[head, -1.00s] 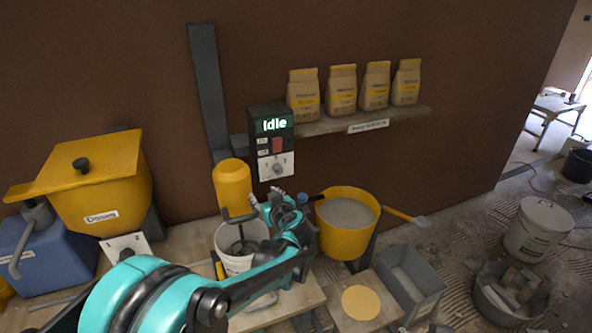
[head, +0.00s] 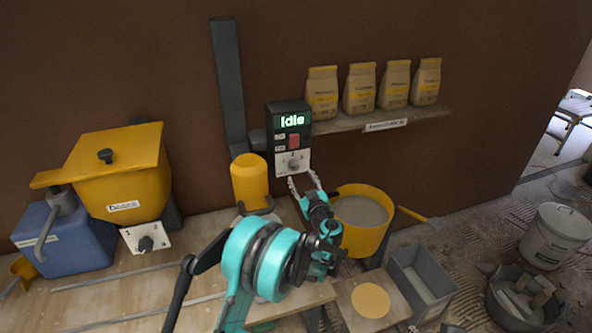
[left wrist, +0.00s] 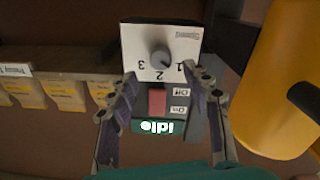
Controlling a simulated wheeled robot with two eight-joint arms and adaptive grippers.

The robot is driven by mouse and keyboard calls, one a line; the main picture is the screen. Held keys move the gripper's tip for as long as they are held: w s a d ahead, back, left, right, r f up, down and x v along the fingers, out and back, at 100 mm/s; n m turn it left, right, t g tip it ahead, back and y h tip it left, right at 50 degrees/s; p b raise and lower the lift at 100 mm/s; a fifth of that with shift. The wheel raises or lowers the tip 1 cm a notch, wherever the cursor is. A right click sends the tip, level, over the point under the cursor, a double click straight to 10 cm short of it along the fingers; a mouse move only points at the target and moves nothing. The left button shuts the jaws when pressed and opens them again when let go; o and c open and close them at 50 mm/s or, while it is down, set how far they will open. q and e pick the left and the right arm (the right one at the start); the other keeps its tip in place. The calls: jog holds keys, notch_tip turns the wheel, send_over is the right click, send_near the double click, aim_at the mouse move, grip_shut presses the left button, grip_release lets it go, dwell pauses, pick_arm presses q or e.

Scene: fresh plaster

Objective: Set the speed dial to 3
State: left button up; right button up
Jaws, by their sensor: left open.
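The control box (head: 289,122) hangs on the brown wall, with a lit display (head: 291,121) reading "Idle" and a red switch (head: 294,141) below it. The grey speed dial (head: 293,165) sits on the white plate at its bottom. In the left wrist view the box appears upside down; the dial (left wrist: 160,61) is ringed by 1, 2 and 3, and its pointer seems turned towards 1. My left gripper (head: 303,178) is open and empty just below and in front of the dial. Its fingertips (left wrist: 160,74) spread to either side of the dial, apparently without touching it.
A yellow cylinder (head: 250,182) stands left of the box and looms close in the left wrist view (left wrist: 283,80). A shelf (head: 355,122) with several paper bags juts out on the right. A yellow bucket (head: 362,238) of plaster is below right.

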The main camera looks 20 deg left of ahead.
aim_at(295, 168)
pick_arm(q)
jog(key=b+x, duration=0.1)
jog(key=x, duration=0.5)
jog(key=shift+w+a, duration=0.15)
jog(key=shift+w, duration=0.1)
jog(key=shift+c, duration=0.2)
grip_shut()
